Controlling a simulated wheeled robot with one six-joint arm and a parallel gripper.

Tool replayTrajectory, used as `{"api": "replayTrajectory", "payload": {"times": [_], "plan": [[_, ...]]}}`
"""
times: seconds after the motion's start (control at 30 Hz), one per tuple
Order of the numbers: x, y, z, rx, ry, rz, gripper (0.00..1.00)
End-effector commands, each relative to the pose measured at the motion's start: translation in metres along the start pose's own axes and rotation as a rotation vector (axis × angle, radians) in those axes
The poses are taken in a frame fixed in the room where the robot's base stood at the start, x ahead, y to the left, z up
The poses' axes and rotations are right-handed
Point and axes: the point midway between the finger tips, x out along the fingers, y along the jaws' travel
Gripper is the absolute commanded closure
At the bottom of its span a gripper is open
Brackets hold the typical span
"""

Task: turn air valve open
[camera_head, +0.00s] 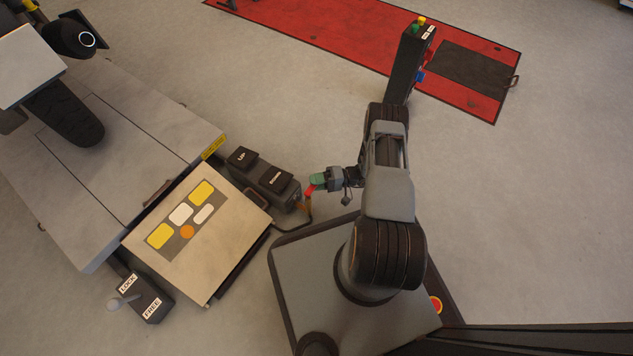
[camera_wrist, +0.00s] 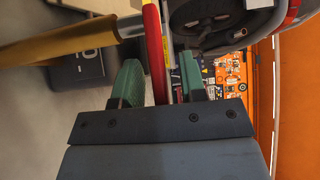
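The air valve shows as a red lever (camera_head: 310,190) on a small brass-coloured body (camera_head: 305,205), low beside the black pedal unit. In the wrist view the red lever (camera_wrist: 154,45) runs lengthwise between the two green finger pads. My gripper (camera_head: 318,181) is at the lever in the head view. In the wrist view my gripper (camera_wrist: 160,82) has its pads apart on either side of the lever; the left pad is close to it and a gap shows at the right pad. Firm contact does not show. A brass-coloured bar (camera_wrist: 65,42) crosses the upper left.
The UP/DOWN pedal unit (camera_head: 261,178) stands just left of the valve, by the grey lift platform (camera_head: 120,160). A LOCK/FREE lever box (camera_head: 143,295) is at lower left. A dark control post (camera_head: 408,62) stands by the red lift (camera_head: 330,30). Open floor lies right.

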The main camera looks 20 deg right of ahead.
Motion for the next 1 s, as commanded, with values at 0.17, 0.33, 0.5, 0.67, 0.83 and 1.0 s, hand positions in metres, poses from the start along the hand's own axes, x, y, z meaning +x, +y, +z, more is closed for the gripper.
{"api": "replayTrajectory", "payload": {"times": [0.17, 0.33, 0.5, 0.67, 0.83, 1.0], "plan": [[-0.0003, 0.0000, 0.0000, 0.000, 0.000, 0.000, 0.72], [-0.0004, 0.0000, 0.0000, 0.000, 0.000, 0.000, 0.89], [-0.0005, 0.0001, 0.0000, 0.000, 0.000, 0.000, 1.00], [-0.0006, 0.0001, 0.0000, 0.000, 0.000, 0.000, 1.00], [-0.0006, 0.0000, 0.0001, 0.001, 0.001, 0.000, 1.00], [0.0000, -0.0009, 0.0014, 0.002, 0.022, 0.000, 1.00]]}}
